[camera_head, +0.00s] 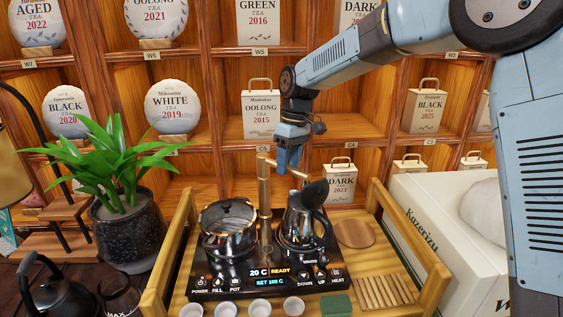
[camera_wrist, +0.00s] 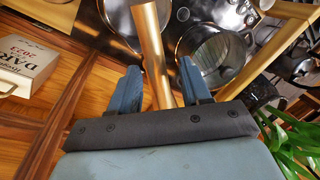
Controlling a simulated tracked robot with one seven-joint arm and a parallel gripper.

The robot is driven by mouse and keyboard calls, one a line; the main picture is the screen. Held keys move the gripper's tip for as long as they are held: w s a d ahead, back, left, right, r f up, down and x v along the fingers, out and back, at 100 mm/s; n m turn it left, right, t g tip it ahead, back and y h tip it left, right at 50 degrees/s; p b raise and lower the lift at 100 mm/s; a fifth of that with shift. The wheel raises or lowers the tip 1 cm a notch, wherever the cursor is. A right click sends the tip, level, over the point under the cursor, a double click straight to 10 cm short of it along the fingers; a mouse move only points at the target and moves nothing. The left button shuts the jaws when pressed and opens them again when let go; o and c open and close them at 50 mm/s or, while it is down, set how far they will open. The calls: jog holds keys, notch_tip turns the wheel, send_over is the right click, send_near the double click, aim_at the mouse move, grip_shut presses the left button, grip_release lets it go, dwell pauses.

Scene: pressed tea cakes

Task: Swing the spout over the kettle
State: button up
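The brass spout (camera_head: 264,195) rises as a column at the back of the black tea station, between the two vessels, and its top part reaches right towards my gripper. My gripper (camera_head: 288,168) points down just right of the column, above and behind the kettle. The kettle (camera_head: 303,218), shiny with a dark handle, stands on the station's right side. In the wrist view, the spout (camera_wrist: 152,45) passes between the two blue fingers of my gripper (camera_wrist: 158,68), with a gap on each side. The fingers are apart. The spout's outlet is hard to make out.
A lidded glass-and-steel pot (camera_head: 228,228) stands on the station's left side. The wooden tray (camera_head: 165,265) has raised sides. Small white cups (camera_head: 294,306) stand in front. A potted plant (camera_head: 128,220) is at left, a white box (camera_head: 445,235) at right, and tea shelves (camera_head: 225,130) behind.

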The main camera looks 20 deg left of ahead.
jog(key=shift+r, duration=0.1)
notch_tip(320, 180, up, 13)
jog(key=w+d, duration=0.1)
jog(key=w, duration=0.1)
jog(key=shift+w+r, duration=0.15)
jog(key=shift+w, duration=0.2)
dwell(0.4)
